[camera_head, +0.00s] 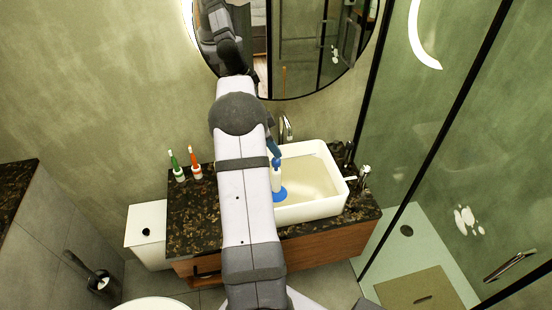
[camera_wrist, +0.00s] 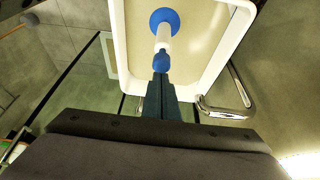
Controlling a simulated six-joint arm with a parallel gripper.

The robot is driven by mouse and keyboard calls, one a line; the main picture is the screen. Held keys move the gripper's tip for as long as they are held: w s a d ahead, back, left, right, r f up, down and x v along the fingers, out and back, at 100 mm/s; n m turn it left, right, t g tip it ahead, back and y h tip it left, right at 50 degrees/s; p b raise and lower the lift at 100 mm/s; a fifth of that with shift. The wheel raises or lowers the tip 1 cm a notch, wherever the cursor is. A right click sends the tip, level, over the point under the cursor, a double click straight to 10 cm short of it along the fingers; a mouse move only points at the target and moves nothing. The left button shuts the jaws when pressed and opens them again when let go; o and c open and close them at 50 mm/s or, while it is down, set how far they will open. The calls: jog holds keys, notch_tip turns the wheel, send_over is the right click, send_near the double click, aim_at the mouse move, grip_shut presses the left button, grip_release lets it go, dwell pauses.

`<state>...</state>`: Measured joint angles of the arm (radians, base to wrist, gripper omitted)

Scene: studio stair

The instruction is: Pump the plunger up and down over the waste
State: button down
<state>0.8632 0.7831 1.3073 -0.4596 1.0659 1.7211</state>
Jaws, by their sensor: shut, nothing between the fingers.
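The plunger has a blue cup, a white handle and a blue top end. It stands in the white sink (camera_head: 325,207), near its left side in the head view, where its handle (camera_head: 277,180) shows beside my arm. In the wrist view the plunger (camera_wrist: 164,38) is above the middle of the picture, cup farthest away. My gripper (camera_wrist: 160,80) is shut with nothing between its dark fingers. The fingertips are at the plunger's top end; I cannot tell whether they touch it. In the head view my arm partly hides the gripper. The waste is not visible.
A chrome tap (camera_head: 286,128) rises behind the sink. Two toothbrushes in holders, green (camera_head: 176,167) and orange (camera_head: 194,164), stand on the dark stone counter (camera_head: 190,220) at left. A round mirror (camera_head: 310,50) hangs behind. A glass shower screen is at right.

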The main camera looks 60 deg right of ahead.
aim_at(275, 160)
jog(key=shift+f, duration=0.15)
dwell(0.4)
jog(key=shift+f+b, duration=1.35)
jog(key=shift+f, duration=0.1)
jog(key=shift+r, duration=0.1)
jog(key=shift+r+p, duration=0.85)
jog(key=shift+r, duration=0.55)
jog(key=shift+f, duration=0.15)
jog(key=shift+f+b, duration=1.3)
jog(key=shift+f, duration=0.05)
jog(key=shift+r+p, duration=0.95)
jog(key=shift+r, duration=0.55)
